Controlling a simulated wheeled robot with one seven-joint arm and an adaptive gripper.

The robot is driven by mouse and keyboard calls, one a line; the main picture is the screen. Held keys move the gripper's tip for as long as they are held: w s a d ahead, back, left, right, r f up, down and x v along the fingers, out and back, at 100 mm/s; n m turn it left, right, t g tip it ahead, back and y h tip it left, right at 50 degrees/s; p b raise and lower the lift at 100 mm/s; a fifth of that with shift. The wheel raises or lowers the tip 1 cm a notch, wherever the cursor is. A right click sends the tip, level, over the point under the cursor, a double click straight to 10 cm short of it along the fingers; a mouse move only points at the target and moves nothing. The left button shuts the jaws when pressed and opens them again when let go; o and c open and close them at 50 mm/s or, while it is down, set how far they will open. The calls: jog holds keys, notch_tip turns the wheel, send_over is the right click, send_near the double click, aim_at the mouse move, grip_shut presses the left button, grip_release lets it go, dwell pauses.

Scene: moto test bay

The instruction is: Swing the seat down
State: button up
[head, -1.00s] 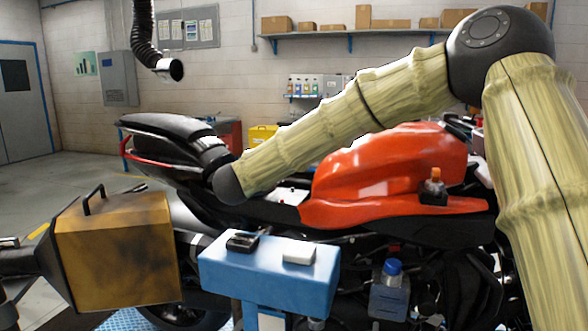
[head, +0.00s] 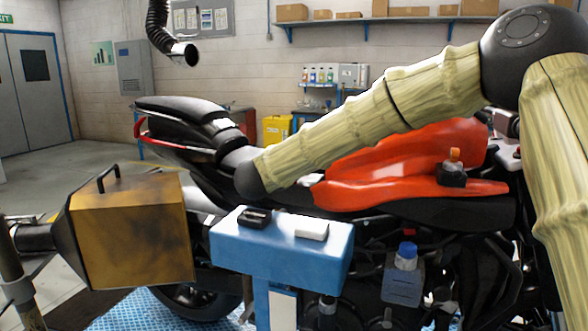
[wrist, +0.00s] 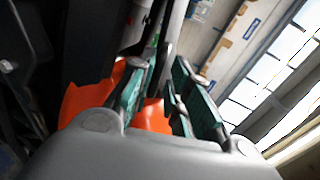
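The long black seat (head: 178,106) with a red edge rises at the motorcycle's tail in the head view; its left end is high above the rear wheel. Whether the fingers hold anything is unclear.
A blue stand (head: 280,258) with a black item and a white block stands in front of the motorcycle. A brown box-like unit (head: 135,230) is at left. A black hose (head: 160,25) hangs above the tail. The orange tank (head: 400,160) is at right.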

jog(key=shift+o, duration=0.7)
jog(key=shift+w+a+f, duration=0.1)
jog(key=shift+w+f, duration=0.2)
jog(key=shift+s+r, duration=0.15)
jog(key=shift+s, duration=0.05)
jog(key=v, duration=1.2)
